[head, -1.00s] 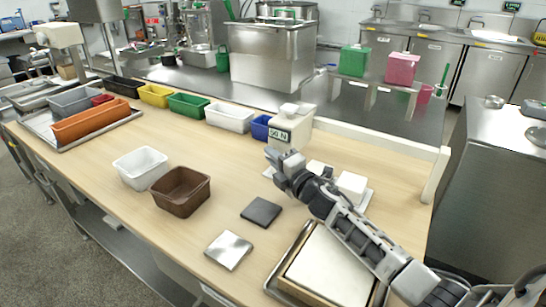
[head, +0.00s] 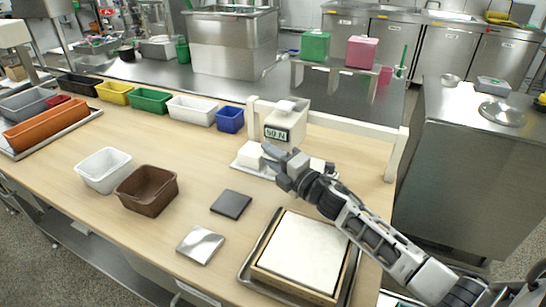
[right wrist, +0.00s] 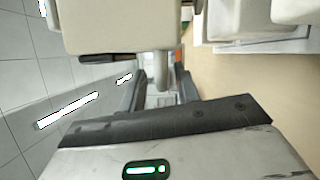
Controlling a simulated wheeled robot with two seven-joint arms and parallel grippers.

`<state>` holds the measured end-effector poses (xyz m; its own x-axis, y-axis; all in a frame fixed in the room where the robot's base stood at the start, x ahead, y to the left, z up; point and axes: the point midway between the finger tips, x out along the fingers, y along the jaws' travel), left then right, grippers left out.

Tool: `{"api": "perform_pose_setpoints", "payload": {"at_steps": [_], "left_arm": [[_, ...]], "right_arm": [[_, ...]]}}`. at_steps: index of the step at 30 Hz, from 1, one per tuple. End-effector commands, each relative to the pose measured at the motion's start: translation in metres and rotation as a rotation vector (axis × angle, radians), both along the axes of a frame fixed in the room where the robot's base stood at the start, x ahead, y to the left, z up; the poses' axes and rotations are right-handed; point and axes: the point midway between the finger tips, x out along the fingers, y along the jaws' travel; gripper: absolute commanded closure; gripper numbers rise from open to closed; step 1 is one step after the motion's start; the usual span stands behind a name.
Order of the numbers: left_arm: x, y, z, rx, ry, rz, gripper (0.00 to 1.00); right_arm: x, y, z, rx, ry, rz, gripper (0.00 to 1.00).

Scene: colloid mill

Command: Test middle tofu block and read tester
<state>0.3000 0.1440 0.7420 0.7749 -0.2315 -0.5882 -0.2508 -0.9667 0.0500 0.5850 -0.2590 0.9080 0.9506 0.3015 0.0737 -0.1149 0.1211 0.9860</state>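The cream tester (head: 288,117) stands upright above the white board (head: 240,165). Its display seems to read 50 N. My right gripper (head: 277,158) is just below the tester's body. In the right wrist view, the tester's body (right wrist: 130,25) is at the top, and its narrow stem (right wrist: 162,68) runs between my right fingers (right wrist: 161,85), which appear closed on it. The left tofu block (head: 250,154) shows white beside the gripper. The right tofu block (head: 318,165) is partly behind my arm. The middle block and the tester's tip are hidden by my gripper. My left gripper is not in view.
A white rail (head: 340,122) stands behind the tester. A framed pale slab in a tray (head: 303,250) lies at the front right. A dark plate (head: 231,204), a metal plate (head: 200,244), a brown tub (head: 147,190) and a white tub (head: 104,170) lie left. Wood between them is clear.

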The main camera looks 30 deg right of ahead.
Motion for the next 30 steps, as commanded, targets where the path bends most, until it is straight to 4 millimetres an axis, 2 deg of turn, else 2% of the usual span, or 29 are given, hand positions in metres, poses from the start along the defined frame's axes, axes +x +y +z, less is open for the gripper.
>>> {"api": "perform_pose_setpoints", "payload": {"at_steps": [7, 10, 15, 17, 18, 20, 22, 23, 25, 29, 30], "left_arm": [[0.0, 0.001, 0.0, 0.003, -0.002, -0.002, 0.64], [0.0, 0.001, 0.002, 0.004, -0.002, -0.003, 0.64], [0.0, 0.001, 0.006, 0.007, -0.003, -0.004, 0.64], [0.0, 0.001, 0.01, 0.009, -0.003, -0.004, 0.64], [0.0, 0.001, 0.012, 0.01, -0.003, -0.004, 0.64], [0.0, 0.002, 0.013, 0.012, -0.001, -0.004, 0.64], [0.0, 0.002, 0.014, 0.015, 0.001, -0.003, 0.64], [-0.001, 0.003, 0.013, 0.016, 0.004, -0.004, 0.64], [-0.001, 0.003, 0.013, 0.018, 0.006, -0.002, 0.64], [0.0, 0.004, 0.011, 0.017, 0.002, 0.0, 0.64], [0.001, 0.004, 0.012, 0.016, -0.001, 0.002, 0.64]], "right_arm": [[-0.001, -0.001, -0.002, 0.001, 0.005, -0.003, 0.69], [-0.001, -0.001, 0.004, -0.001, 0.004, -0.002, 0.69], [0.0, -0.001, 0.033, -0.006, -0.006, 0.001, 0.69], [-0.008, 0.003, 0.046, -0.004, -0.006, 0.002, 0.69], [-0.014, 0.005, 0.055, -0.004, -0.008, 0.003, 0.63], [-0.023, 0.009, 0.068, -0.003, -0.011, 0.003, 0.46], [-0.033, 0.014, 0.082, -0.002, -0.012, 0.006, 0.19], [-0.038, 0.016, 0.088, -0.002, -0.013, 0.007, 0.18], [-0.048, 0.022, 0.101, 0.0, -0.012, 0.01, 0.18], [-0.076, 0.035, 0.111, 0.003, -0.013, 0.008, 0.19], [-0.083, 0.037, 0.114, 0.002, -0.012, 0.007, 0.46]]}}
